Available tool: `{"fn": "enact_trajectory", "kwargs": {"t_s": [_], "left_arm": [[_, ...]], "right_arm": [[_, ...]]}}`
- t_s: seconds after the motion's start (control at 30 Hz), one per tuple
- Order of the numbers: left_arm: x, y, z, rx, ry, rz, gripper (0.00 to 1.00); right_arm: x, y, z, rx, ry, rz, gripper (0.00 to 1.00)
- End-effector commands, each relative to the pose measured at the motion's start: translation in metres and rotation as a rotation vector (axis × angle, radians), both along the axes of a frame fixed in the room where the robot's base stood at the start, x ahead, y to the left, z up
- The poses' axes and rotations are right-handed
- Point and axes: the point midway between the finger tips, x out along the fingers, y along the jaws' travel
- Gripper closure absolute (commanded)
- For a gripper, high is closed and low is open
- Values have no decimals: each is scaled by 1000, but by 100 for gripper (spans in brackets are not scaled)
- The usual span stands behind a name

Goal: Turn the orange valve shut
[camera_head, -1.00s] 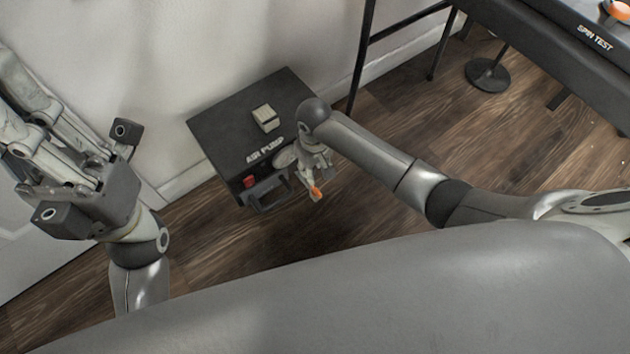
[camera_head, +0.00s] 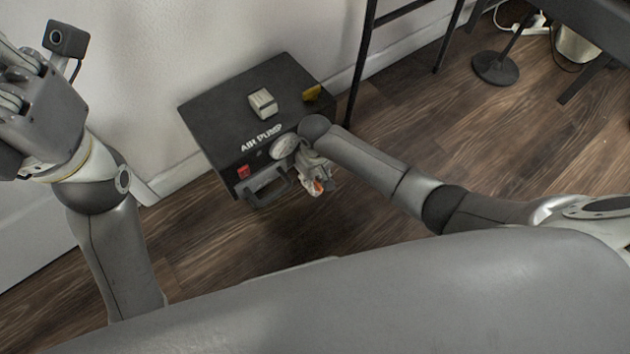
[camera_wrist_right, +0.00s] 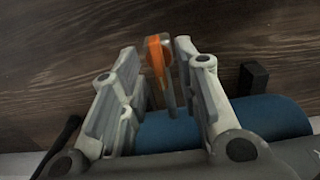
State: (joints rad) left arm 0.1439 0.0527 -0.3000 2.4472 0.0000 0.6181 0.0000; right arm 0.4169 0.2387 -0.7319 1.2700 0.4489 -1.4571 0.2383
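The orange valve handle (camera_wrist_right: 157,55) stands upright between the two fingers of my right gripper (camera_wrist_right: 158,55) in the right wrist view. Narrow gaps seem to show on both sides of it, so the fingers look open around it. In the head view, a bit of the orange valve (camera_head: 317,186) shows at my right gripper (camera_head: 315,178), beside the front of the black air pump (camera_head: 215,115). The gripper and forearm hide most of the valve there. My left gripper (camera_head: 14,90) is cut off at the left edge, its fingertips out of view.
The pump has a round gauge (camera_head: 284,146), a red switch (camera_head: 243,171), a front handle (camera_head: 268,190) and a pale block (camera_head: 262,103) on top. A blue cylinder (camera_wrist_right: 225,118) lies behind the fingers in the right wrist view. Black table legs (camera_head: 360,70) stand right of the pump.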

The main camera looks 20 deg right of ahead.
Motion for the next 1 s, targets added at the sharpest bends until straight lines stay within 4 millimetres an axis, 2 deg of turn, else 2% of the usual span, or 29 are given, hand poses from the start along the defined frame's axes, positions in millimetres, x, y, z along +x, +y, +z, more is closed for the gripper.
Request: {"fn": "enact_trajectory", "kwargs": {"t_s": [0.37,0.6,1.0], "left_arm": [[-1,0,2,1,-8,0,100],[-1,0,1,1,-9,-1,100],[-2,0,8,-3,-8,-2,100]], "right_arm": [[0,0,-3,0,0,0,71],[0,0,-3,0,0,0,100],[0,0,0,0,0,-34,100]]}}
